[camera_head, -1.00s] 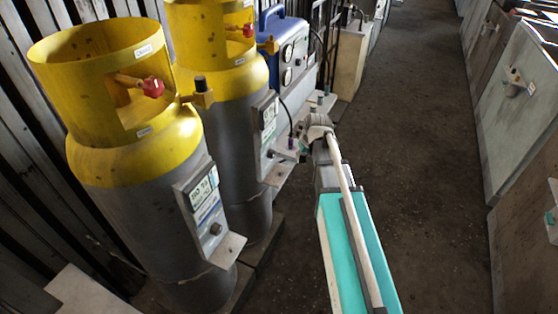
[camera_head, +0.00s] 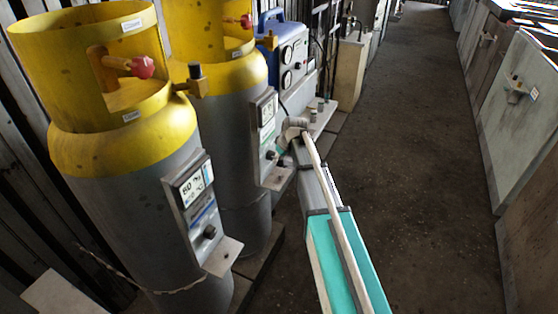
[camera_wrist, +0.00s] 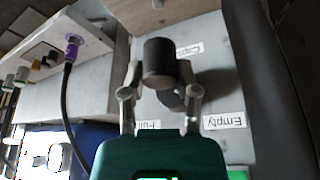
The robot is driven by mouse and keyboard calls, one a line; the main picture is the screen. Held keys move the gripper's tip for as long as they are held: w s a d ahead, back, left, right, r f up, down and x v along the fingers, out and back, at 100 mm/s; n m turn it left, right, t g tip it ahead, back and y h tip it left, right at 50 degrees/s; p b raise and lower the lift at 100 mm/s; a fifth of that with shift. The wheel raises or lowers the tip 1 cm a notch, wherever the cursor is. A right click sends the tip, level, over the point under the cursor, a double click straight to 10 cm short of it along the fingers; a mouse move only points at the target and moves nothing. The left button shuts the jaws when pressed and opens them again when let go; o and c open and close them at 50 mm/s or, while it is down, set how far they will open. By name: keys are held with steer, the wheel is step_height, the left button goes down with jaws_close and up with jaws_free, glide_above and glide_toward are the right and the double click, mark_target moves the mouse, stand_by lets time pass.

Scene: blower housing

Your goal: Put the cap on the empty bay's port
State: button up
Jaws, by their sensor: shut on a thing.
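In the wrist view, my gripper (camera_wrist: 160,76) is shut on a dark cylindrical cap (camera_wrist: 159,58), held between its two fingers above a pale surface. A pale ledge (camera_wrist: 95,38) at upper left carries a purple fitting (camera_wrist: 73,42) with a black hose. Beside it, a dark port (camera_wrist: 47,60) stands with nothing visibly joined to it; I cannot tell which bay it serves. In the head view, my gripper (camera_head: 291,130) is near the pale ledge (camera_head: 326,116), right of the second yellow-topped cylinder (camera_head: 225,95). The cap is not clear there.
Labels reading Caps (camera_wrist: 190,49), Full (camera_wrist: 148,125) and Empty (camera_wrist: 223,121) lie on the pale surface. Two tall cylinders, the nearer one (camera_head: 130,190) with a red valve knob, stand left of my arm. A blue machine (camera_head: 287,50) stands behind. The aisle floor (camera_head: 400,150) is clear.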

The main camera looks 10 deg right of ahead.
mark_target(280, 166)
steer(key=shift+f, duration=0.15)
steer(key=shift+f+b, duration=2)
steer(key=shift+b, duration=0.2)
steer(key=shift+f+b, duration=1.5)
steer(key=o, duration=1)
steer(key=shift+r, duration=0.15)
